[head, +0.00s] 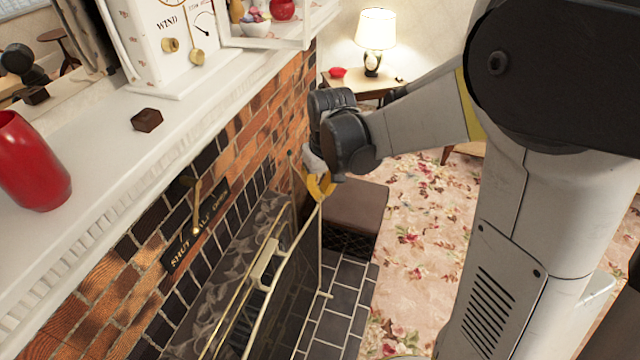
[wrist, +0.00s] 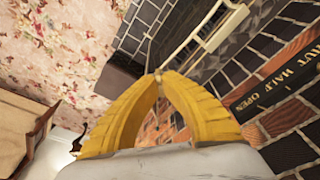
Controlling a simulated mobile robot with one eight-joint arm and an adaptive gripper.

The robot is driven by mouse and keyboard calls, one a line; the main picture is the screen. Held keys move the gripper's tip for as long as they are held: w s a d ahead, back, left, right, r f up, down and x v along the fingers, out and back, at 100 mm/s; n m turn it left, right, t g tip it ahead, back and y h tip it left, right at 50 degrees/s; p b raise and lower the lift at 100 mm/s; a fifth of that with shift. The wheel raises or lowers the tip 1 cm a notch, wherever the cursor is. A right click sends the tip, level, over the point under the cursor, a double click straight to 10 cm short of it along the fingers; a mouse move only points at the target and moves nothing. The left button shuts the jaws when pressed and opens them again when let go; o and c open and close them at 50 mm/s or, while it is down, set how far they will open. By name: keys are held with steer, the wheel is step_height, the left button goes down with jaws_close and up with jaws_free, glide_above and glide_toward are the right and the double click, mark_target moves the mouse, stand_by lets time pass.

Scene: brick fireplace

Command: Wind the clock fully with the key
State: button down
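The white clock (head: 160,50) stands on the mantel at the upper left of the head view, its top cut off. Its front carries the word WIND, a brass knob-like piece (head: 170,45) and a second round brass piece (head: 197,57). I cannot make out a separate winding key. My gripper (head: 320,187) has yellow fingers and is in front of the fireplace, below and right of the clock and apart from it. In the wrist view its fingertips (wrist: 158,76) meet, with no held object visible between them.
A red vase (head: 33,165) and a small brown block (head: 146,120) are on the mantel (head: 95,165). A glass-fronted case (head: 270,40) stands right of the clock. Below are a damper lever (head: 197,205) and a fire screen (head: 262,265). A lamp (head: 375,35) stands behind.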

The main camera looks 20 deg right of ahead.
steer(key=s+d+r+n+t+y+p, duration=0.25)
steer(key=r+y+p, duration=0.2)
steer(key=r, duration=0.65)
steer(key=s+d+r+n+t+y+p, duration=0.1)
steer(key=s+r+n+t+y+p, duration=0.25)
steer(key=r, duration=0.65)
steer(key=d+r+n+t+y+p, duration=0.1)
steer(key=r+n+t+y+p, duration=0.35)
steer(key=r, duration=0.65)
steer(key=shift+m+g+y, duration=0.65)
steer(key=shift+m+y, duration=0.1)
steer(key=shift+m, duration=0.1)
steer(key=p+x, duration=0.4)
steer(key=x, duration=2.3)
steer(key=shift+w+a+r, duration=0.2)
steer(key=shift+a, duration=0.1)
steer(key=shift+w+a+f+b, duration=0.15)
steer(key=shift+f+b, duration=0.1)
steer(key=shift+b, duration=0.3)
steer(key=shift+v, duration=1.3)
steer(key=shift+r, duration=0.2)
steer(key=shift+w+a, duration=0.1)
steer(key=shift+a, duration=0.05)
steer(key=shift+x, duration=1.1)
